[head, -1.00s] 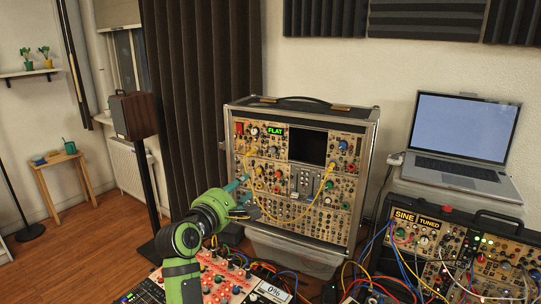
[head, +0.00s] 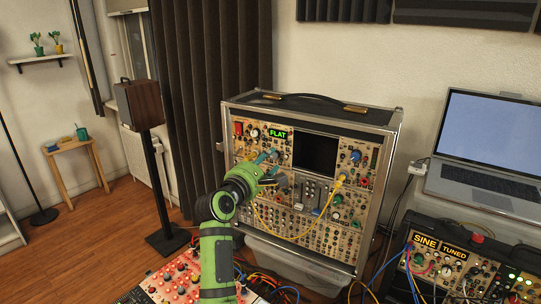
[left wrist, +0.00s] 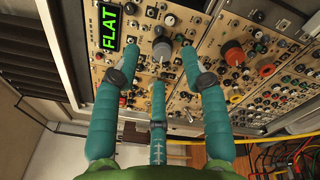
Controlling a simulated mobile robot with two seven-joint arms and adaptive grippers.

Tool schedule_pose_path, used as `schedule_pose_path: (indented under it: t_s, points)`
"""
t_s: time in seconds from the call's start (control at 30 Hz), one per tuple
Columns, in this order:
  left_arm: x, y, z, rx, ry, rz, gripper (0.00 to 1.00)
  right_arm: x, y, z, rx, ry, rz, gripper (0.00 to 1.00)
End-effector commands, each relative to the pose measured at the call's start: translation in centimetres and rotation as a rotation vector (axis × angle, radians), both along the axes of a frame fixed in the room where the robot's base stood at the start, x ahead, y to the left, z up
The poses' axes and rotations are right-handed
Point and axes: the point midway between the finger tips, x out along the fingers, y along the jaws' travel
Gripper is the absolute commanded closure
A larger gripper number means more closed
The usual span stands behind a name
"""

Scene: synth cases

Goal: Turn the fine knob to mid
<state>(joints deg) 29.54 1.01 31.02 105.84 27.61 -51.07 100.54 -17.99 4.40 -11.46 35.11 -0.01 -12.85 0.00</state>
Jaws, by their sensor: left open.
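The tall modular synth case (head: 389,150) stands upright, with a green "FLAT" display (head: 277,134) near its top left. In the left wrist view the display (left wrist: 109,27) is left of a pale grey knob (left wrist: 161,48). No label marking the fine knob is readable. My left gripper (head: 268,164) is at the panel just below the display. In the left wrist view its teal fingers (left wrist: 158,62) are spread open around the pale knob's place, with no clear contact. In the head view the fingers and green wrist hide this part of the panel. My right gripper is not in view.
A yellow cable (head: 310,228) loops across the panel to the right of my arm. Other knobs, including one with an orange cap (left wrist: 234,52), sit close by. A red-knobbed module (head: 175,278) lies below, and a "SINE TUNED" case (head: 445,265) stands at right.

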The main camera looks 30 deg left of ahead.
Motion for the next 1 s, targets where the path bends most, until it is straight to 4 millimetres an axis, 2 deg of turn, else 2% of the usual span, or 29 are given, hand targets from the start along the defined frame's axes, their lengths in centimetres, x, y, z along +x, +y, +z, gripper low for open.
schedule_pose_path:
  t_s: [0.2,0.4,0.5,0.53,0.63,1.0]
  points:
    - [1.9,0.2,0.1,0.000,0.000,0.000,0.56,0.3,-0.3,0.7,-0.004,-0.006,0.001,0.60]
    - [2.2,0.2,0.0,0.000,0.001,-0.001,0.56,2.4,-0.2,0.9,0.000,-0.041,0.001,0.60]
    - [2.2,0.2,0.0,0.000,0.001,-0.001,0.56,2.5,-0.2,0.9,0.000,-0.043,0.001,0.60]
    - [2.2,0.2,0.0,0.000,0.001,-0.001,0.60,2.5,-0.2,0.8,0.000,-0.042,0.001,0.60]
    - [2.2,0.2,0.0,0.000,0.001,-0.001,1.00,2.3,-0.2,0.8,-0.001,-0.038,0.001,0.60]
    - [2.2,0.2,-0.1,0.018,0.002,0.000,1.00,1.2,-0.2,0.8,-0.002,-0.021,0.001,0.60]
